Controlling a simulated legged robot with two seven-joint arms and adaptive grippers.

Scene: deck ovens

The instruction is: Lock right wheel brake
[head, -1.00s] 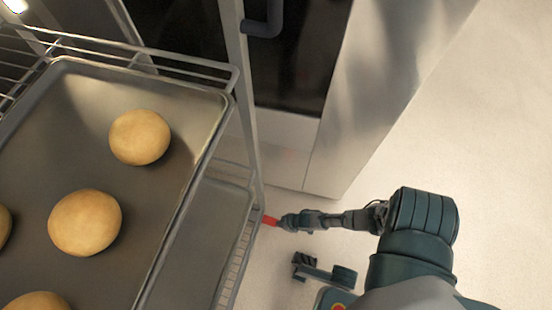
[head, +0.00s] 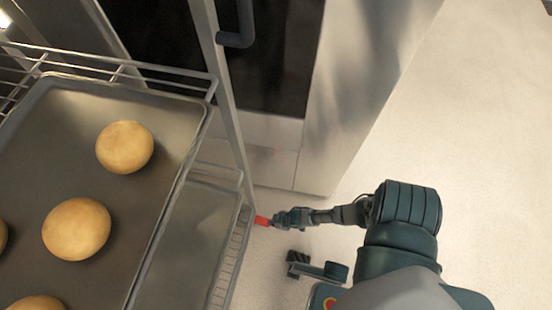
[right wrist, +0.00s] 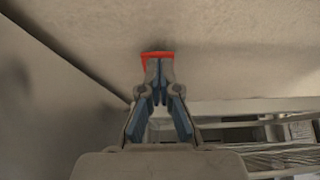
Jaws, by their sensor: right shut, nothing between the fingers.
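A red brake lever (head: 262,221) shows low beside the rack's near right post, just above the floor. My right gripper (head: 277,219) is shut and sits at the right end of the red lever. In the right wrist view the red lever (right wrist: 157,54) lies just beyond the tips of my shut right gripper (right wrist: 158,66), close to or touching them. The fingers partly cover the lever. The wheel itself is hidden. My left gripper is not in view.
The rack holds a tray (head: 185,150) with several round buns (head: 125,147) and a lower tray (head: 190,240). An oven with a dark handle (head: 240,25) and a steel side panel (head: 345,90) stands behind. Pale floor (head: 470,130) is clear at right.

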